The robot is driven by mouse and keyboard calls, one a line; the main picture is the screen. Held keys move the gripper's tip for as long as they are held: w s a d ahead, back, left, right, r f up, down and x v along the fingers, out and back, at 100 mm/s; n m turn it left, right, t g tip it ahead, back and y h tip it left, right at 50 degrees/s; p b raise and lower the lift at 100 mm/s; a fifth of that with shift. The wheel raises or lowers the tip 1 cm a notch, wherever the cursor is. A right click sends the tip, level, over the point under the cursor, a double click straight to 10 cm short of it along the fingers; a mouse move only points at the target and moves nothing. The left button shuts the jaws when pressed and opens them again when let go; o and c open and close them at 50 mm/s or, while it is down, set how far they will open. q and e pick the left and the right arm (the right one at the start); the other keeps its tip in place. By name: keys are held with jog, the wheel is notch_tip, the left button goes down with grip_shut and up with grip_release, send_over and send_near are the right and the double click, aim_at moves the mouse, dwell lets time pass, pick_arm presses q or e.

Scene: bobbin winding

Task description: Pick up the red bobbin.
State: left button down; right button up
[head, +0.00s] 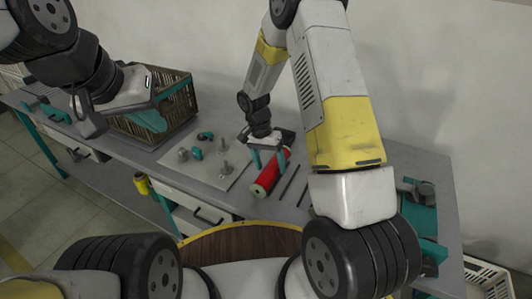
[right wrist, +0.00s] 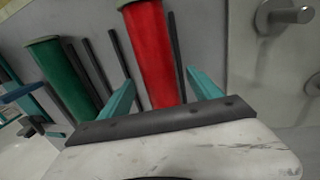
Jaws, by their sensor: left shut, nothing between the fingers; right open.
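The red bobbin (head: 266,180) lies on its side on the grey bench in the head view, right of the light plate with pegs. My right gripper (head: 269,163) is over it, with teal fingers pointing down on either side. In the right wrist view the red bobbin (right wrist: 152,55) runs between the two open fingers of the right gripper (right wrist: 162,92). A gap shows beside it, and I see no firm grip. My left gripper (head: 150,120) is shut and empty at the left, in front of the brown crate.
The crate (head: 182,105) stands at the back left. The plate (head: 180,163) carries several metal pegs and small teal parts. A green bobbin (right wrist: 66,78) and dark rods (right wrist: 98,66) lie beside the red bobbin. My right arm hides part of the bench.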

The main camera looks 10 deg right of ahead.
jog(key=shift+f, duration=0.45)
jog(key=shift+c, duration=0.4)
jog(key=shift+d, duration=0.1)
grip_shut()
jog(key=shift+r, duration=0.2)
